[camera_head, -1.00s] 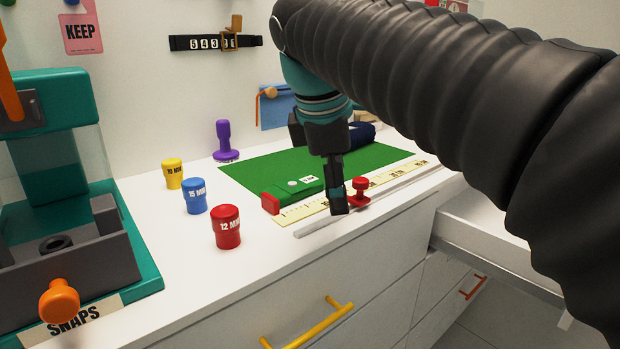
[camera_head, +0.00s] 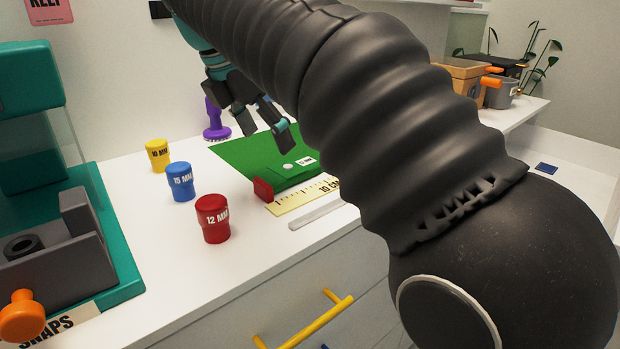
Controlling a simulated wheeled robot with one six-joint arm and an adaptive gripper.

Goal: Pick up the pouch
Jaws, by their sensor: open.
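My gripper (camera_head: 266,131) is open and empty, above the back part of the mat, behind the green piece in the picture. Its fingers are spread apart. My arm hides the mat's right part and the wall behind, including where a blue hanging item showed earlier.
Red (camera_head: 213,220), blue (camera_head: 181,182) and yellow (camera_head: 158,156) cups stand left of the mat. A purple stamp (camera_head: 215,122) stands behind. A teal press (camera_head: 110,255) fills the left.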

